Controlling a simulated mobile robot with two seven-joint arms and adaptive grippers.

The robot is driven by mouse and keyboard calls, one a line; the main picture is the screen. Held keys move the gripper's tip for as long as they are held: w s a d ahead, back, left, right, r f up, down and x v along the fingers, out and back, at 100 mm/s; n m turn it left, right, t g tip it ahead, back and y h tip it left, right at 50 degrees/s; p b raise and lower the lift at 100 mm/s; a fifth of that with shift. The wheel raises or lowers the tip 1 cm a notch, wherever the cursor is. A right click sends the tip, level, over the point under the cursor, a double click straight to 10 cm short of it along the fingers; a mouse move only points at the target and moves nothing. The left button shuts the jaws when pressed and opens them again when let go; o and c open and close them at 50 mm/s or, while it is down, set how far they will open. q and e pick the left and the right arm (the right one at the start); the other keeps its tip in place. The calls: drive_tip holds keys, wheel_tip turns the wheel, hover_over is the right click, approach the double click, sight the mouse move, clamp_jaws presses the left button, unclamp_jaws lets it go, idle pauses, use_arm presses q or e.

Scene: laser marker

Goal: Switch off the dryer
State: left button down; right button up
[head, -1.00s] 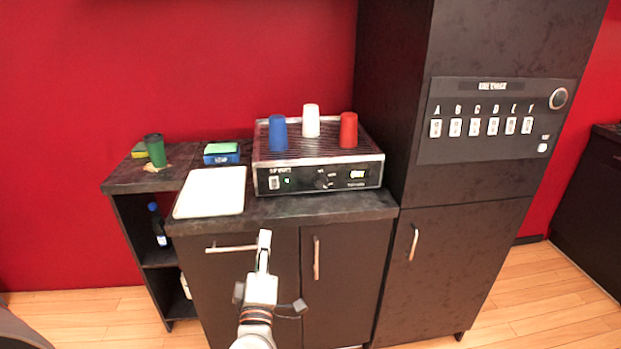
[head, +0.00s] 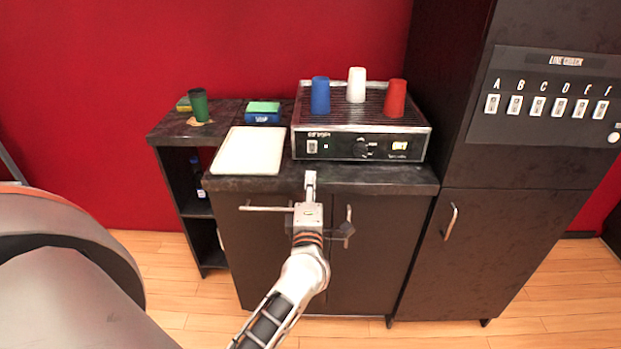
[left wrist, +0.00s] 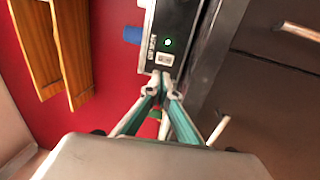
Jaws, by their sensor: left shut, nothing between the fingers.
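The dryer (head: 362,144) is a dark metal box with a ribbed top on the counter. Its front panel has a pale rocker switch (head: 312,146) at the left, a small indicator light, a knob (head: 361,148) and a lit display. In the left wrist view the rocker switch (left wrist: 165,59) lies just beyond the fingertips, with a green light (left wrist: 167,42) beside it. In the head view the light looks pale. My left gripper (head: 310,178) is shut and empty, pointing at the panel just below the switch. Contact with the switch cannot be told. My right gripper is not in view.
Blue (head: 320,95), white (head: 356,85) and red (head: 395,98) cups stand upside down on the dryer. A white tray (head: 247,150) lies to its left, with a sponge box (head: 263,112) behind. A tall cabinet (head: 520,150) stands close on the right.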

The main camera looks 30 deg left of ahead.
sight(312, 144)
use_arm(q)
drive_tip(key=x, duration=1.1)
drive_tip(key=shift+w+a, duration=0.1)
drive_tip(key=shift+w, duration=0.05)
drive_tip(key=shift+w+r+p, duration=0.2)
drive_tip(key=shift+r+p, duration=0.15)
drive_tip(key=shift+p, duration=0.15)
drive_tip(key=shift+w+a, duration=0.1)
drive_tip(key=shift+w, duration=0.05)
drive_tip(key=shift+s, duration=0.2)
drive_tip(key=shift+f, duration=0.1)
drive_tip(key=shift+w, duration=0.15)
